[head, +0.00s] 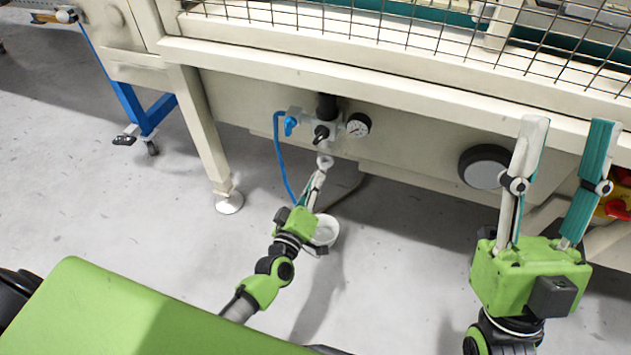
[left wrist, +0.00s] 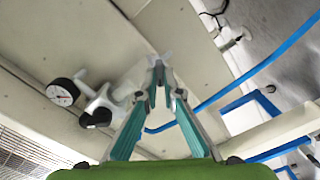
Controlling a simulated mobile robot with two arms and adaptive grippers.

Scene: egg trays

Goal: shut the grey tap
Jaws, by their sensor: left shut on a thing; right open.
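The grey tap (head: 324,160) hangs below the black-knobbed regulator under the machine's frame. My left gripper (head: 320,172) reaches up to it from below, with its fingertips closed on it. In the left wrist view the pale tap (left wrist: 161,58) shows just past the fingertips (left wrist: 158,70), which are close together; its part between them is hidden. I cannot tell its exact turn angle. My right gripper (head: 569,125) is open and empty, raised at the right in front of the machine, well away from the tap.
A pressure gauge (head: 358,125) and a blue fitting with a blue hose (head: 281,160) flank the regulator (head: 321,133). A machine leg (head: 205,135) stands left. The floor between is clear.

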